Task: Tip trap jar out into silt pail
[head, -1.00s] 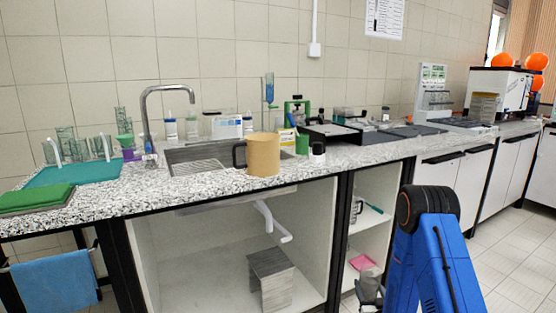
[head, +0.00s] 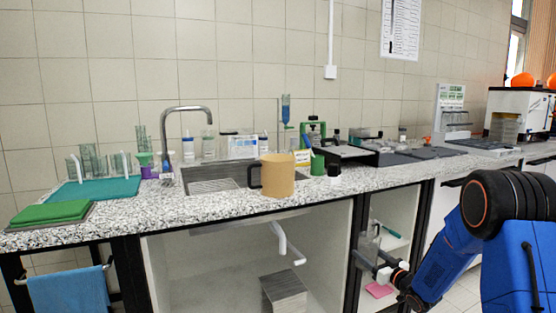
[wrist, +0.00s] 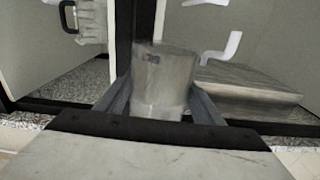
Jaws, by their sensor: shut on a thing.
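The trap jar, a grey translucent cylinder (wrist: 163,75), is between the two fingers of my gripper (wrist: 160,92) in the wrist view. My gripper is shut on it. In the head view my gripper (head: 373,264) is low at the right, in front of the open cabinet, below counter height. The jar (head: 370,246) shows small there, and its tilt and contents are hard to tell. A tan vessel with a dark side handle (head: 278,176) stands upright on the counter by the sink. It looks like the silt pail. Its inside is hidden.
The counter edge (head: 210,228) lies between my gripper and the tan vessel. A small black-and-white item (head: 334,171) and a green container (head: 317,163) stand right of the vessel. The sink (head: 205,178) and tap (head: 185,110) are behind it. A grey box (head: 284,291) sits in the cabinet.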

